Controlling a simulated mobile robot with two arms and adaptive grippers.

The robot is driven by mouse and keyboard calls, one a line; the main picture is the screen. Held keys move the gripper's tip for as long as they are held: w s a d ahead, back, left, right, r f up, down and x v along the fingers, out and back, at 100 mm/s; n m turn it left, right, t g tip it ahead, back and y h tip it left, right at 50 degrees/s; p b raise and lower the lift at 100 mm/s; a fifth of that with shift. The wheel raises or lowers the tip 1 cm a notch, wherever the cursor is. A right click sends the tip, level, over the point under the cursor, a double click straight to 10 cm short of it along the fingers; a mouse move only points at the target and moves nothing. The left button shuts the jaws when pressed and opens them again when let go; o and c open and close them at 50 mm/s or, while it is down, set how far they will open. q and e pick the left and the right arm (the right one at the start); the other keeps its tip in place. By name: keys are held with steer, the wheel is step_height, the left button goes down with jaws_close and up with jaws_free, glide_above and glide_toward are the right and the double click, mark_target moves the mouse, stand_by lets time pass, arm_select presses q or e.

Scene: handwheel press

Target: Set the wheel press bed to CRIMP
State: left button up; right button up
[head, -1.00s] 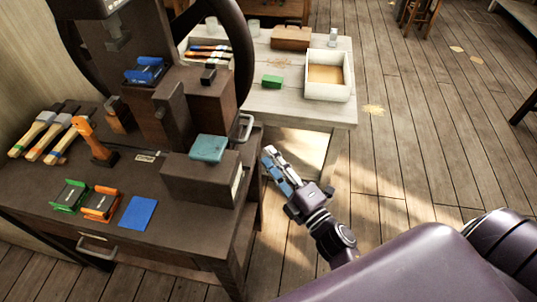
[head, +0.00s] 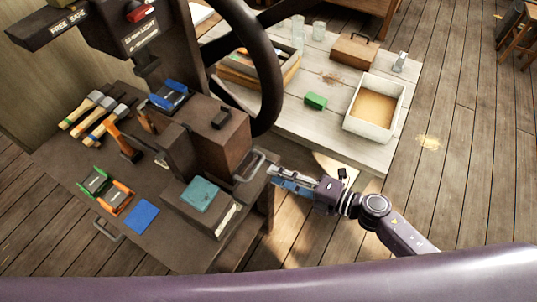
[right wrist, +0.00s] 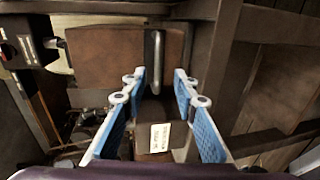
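The dark wheel press (head: 220,135) stands on the dark bench, its large black handwheel (head: 274,85) at its right side. A blue block-like piece (head: 168,95) sits on the press. A metal bar handle (head: 249,166) sticks out from the press's right side; it also shows upright in the right wrist view (right wrist: 154,62). My right gripper (head: 272,175) is open beside the handle. In the right wrist view its blue-padded fingers (right wrist: 157,95) are spread, with the handle beyond the gap between them. I cannot read any CRIMP mark. My left gripper is not in view.
A pale table (head: 330,140) stands behind. Open floor (head: 455,170) lies to the right.

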mark_target(255, 168)
steer(key=x, duration=0.3)
steer(key=p+x, duration=0.1)
steer(key=x, duration=0.2)
steer(key=shift+s+a+r, duration=0.15)
steer(key=shift+a, duration=0.3)
steer(key=shift+w+a+f, duration=0.2)
steer(key=shift+w+a, duration=0.15)
steer(key=shift+a, duration=0.2)
steer(key=c, duration=0.6)
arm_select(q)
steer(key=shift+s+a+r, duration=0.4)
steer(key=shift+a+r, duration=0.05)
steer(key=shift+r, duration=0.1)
arm_select(e)
jaws_close()
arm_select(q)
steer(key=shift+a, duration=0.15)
